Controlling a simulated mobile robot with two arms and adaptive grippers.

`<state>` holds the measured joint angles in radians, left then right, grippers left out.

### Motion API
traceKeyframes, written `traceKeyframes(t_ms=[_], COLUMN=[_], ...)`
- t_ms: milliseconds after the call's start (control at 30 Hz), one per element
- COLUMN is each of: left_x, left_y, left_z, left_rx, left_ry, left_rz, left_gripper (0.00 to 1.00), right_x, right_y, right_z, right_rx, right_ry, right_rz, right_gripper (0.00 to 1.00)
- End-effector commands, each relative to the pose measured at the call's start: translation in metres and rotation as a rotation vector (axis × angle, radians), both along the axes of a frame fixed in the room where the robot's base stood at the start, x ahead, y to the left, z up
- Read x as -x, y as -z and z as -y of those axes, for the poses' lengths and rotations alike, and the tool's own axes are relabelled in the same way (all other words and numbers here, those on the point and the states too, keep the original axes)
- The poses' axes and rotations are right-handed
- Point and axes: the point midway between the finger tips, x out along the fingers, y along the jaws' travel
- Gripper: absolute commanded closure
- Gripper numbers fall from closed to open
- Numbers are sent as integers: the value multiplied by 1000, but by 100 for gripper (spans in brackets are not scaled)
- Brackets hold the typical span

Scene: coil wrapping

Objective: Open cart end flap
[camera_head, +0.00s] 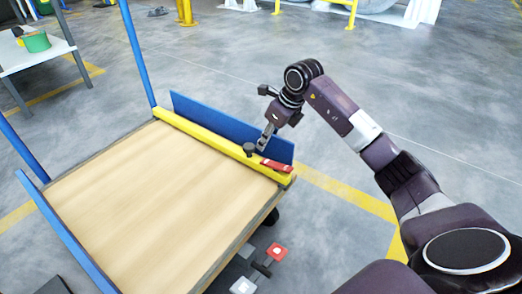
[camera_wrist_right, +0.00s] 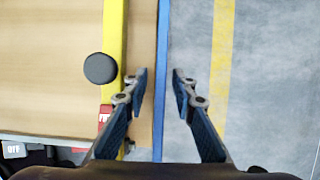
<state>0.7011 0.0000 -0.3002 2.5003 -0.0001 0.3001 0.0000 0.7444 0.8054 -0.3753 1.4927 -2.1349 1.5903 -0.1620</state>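The cart has a flat wooden bed (camera_head: 150,205). Its end flap is a blue panel (camera_head: 205,118), standing up along the far side behind a yellow bar (camera_head: 195,133). My right gripper (camera_head: 264,140) is at the right part of the flap, beside a round black knob (camera_head: 249,149) on the bar. In the right wrist view my right gripper (camera_wrist_right: 161,72) is open, with one finger on each side of the flap's thin blue edge (camera_wrist_right: 163,30). A gap shows between the right finger and the flap. The black knob (camera_wrist_right: 100,68) is left of the fingers. My left gripper is not in view.
A red label (camera_head: 276,165) is on the yellow bar's right end. Blue posts (camera_head: 137,52) rise at the cart's corners. Red and white pedal-like parts (camera_head: 277,252) stick out below the near right corner. A grey table (camera_head: 38,55) stands at upper left. The floor beyond the flap is clear.

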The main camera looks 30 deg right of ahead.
Motion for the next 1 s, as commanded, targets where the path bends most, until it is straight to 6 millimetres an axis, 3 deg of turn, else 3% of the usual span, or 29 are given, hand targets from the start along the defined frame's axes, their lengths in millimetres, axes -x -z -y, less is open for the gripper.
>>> traceKeyframes(t_ms=[33, 233, 667, 900, 1000], left_x=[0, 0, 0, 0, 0], left_y=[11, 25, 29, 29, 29], left_z=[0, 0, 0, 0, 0], left_rx=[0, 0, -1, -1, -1], left_ry=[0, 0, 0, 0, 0], left_rz=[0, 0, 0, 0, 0], left_gripper=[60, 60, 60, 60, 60], right_x=[-3, -11, -15, -15, -15], right_y=[13, 32, 38, 38, 38], right_z=[-2, -5, -6, -6, -6], right_rx=[-2, -2, 0, 0, 0], right_ry=[-1, 1, 0, 0, 0], right_rz=[0, 1, 1, 1, 1], right_gripper=[75, 75, 75, 98, 100])
